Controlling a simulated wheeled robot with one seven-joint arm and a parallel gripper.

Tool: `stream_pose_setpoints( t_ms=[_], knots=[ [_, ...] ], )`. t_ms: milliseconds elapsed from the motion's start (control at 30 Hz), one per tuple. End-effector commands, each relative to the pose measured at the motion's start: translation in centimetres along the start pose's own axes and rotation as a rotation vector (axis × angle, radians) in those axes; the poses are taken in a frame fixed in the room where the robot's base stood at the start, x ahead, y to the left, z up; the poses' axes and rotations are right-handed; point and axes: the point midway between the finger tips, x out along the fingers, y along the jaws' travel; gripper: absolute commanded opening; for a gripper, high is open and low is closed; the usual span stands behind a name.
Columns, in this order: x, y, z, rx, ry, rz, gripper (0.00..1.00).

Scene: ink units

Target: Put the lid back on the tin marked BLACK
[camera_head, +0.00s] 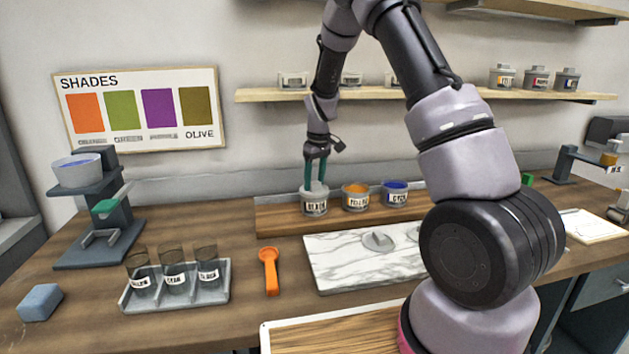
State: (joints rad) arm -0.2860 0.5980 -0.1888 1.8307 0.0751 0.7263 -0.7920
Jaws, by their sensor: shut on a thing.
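The tin marked BLACK (314,207) is a small grey tin with a white label, at the left of a row on the raised wooden board. My gripper (317,184) points down over it with its teal fingers shut on a pale grey lid (317,189). The lid is at the tin's mouth; I cannot tell whether it is seated or just above the rim. The tin's inside is hidden.
Open tins of orange (356,198) and blue (396,195) ink stand to the right. A grey lid (379,240) lies on the marble slab (335,270). An orange scoop (269,270) and a tray of glasses (222,293) are nearer. My arm hides the slab's right part.

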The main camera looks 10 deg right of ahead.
Motion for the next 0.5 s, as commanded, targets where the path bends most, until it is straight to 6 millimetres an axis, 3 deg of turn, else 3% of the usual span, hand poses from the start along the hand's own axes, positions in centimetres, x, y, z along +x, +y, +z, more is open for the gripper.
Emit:
stream_pose_setpoints(
  t_ms=[333,367,400,433,500],
  knots=[
    [0.01,0.05,0.01,0.000,0.000,0.000,0.02],
    [0.01,0.04,0.01,0.000,0.000,0.000,0.68],
    [0.01,0.04,0.01,0.000,0.000,0.000,0.83],
    [0.01,0.04,0.01,0.000,0.000,0.000,0.91],
    [0.01,0.04,0.01,0.000,0.000,0.000,0.91]
  ],
)
